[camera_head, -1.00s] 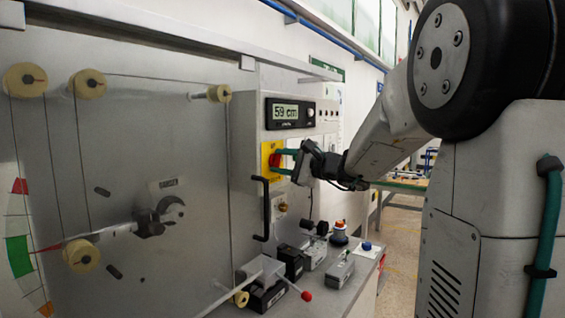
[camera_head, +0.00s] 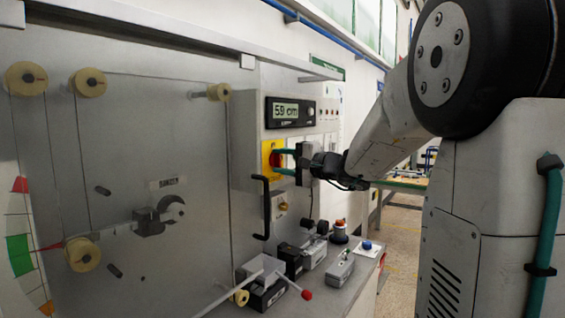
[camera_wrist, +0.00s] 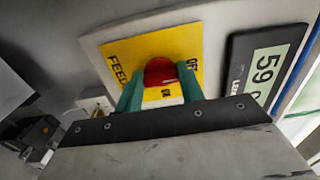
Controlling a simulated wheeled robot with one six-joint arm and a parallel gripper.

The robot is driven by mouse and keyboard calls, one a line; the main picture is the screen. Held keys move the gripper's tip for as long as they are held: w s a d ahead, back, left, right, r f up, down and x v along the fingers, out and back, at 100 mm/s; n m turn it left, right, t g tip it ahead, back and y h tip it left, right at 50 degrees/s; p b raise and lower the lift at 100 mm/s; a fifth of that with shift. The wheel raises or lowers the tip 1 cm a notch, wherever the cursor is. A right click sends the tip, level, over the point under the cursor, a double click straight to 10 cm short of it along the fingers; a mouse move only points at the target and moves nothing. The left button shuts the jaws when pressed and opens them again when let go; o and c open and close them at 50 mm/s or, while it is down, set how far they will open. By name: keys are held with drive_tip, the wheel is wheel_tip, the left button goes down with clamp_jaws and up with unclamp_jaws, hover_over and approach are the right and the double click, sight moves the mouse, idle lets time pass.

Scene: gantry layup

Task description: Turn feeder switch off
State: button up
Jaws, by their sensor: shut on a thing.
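The feeder switch is a red knob (camera_head: 276,160) on a yellow plate (camera_head: 267,150), fixed to the grey control box right of the large metal panel. In the wrist view the red knob (camera_wrist: 160,71) sits in the middle of the yellow plate (camera_wrist: 124,50), which bears the letters "FEED", "OF" and "ON", partly hidden. My gripper (camera_head: 284,161) reaches in from the right with its green fingers on either side of the knob. In the wrist view my gripper (camera_wrist: 161,88) is shut on the knob. The knob's pointing direction is hard to tell.
A display (camera_head: 290,112) reading 59 cm sits above the switch. A black handle (camera_head: 263,208) stands out below it at left. Below is a bench (camera_head: 352,290) with black and grey devices and a red-knobbed lever (camera_head: 306,294). Open floor (camera_head: 402,240) lies at right.

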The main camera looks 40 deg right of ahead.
drive_tip(key=o, duration=1)
drive_tip(key=v, duration=0.7)
drive_tip(key=shift+s, duration=0.4)
drive_tip(key=shift+d, duration=0.1)
